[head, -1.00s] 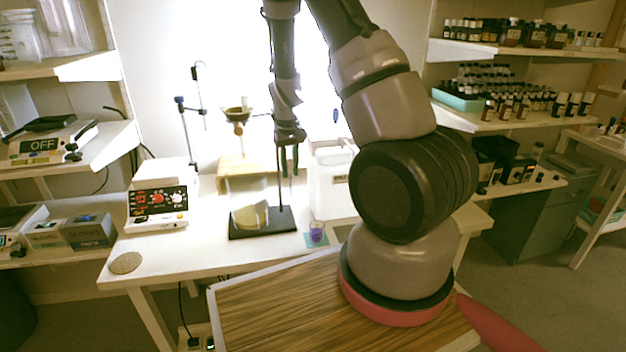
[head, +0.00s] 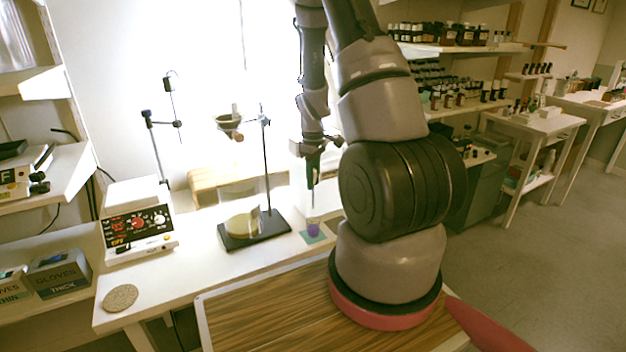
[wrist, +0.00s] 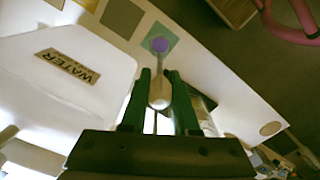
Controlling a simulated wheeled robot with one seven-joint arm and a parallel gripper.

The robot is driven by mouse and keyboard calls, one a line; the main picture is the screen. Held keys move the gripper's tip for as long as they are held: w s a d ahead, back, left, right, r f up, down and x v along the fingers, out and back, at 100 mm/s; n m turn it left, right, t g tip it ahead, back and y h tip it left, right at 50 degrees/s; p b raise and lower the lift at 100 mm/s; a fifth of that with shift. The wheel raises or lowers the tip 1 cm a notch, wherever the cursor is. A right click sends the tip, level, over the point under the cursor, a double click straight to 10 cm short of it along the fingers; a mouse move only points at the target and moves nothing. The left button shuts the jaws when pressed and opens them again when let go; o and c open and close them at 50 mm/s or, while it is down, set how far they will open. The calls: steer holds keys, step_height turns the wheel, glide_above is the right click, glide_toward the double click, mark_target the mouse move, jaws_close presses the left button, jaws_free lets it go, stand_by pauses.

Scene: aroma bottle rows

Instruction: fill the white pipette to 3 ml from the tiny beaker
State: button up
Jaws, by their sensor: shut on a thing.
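My gripper (head: 313,165) is shut on the white pipette and points down above the tiny beaker (head: 313,228). In the wrist view, the white pipette's bulb (wrist: 158,101) sits between the green fingers of my gripper (wrist: 159,78). Its thin stem runs toward the tiny beaker (wrist: 160,45), which holds purple liquid and stands on a green square mat (wrist: 147,56). The stem's end overlaps the beaker in this view; I cannot tell whether it is in the liquid. The pipette is hard to make out in the head view.
A white container labelled WATER (wrist: 35,80) stands close beside my gripper. In the head view, a stand with a dark base (head: 262,236) is left of the beaker. A red-dialled device (head: 137,228) and a round cork-coloured pad (head: 120,298) are farther left on the white table.

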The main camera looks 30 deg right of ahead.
mark_target(313, 205)
steer(key=shift+f, duration=5.1)
steer(key=shift+o, duration=0.2)
jaws_close()
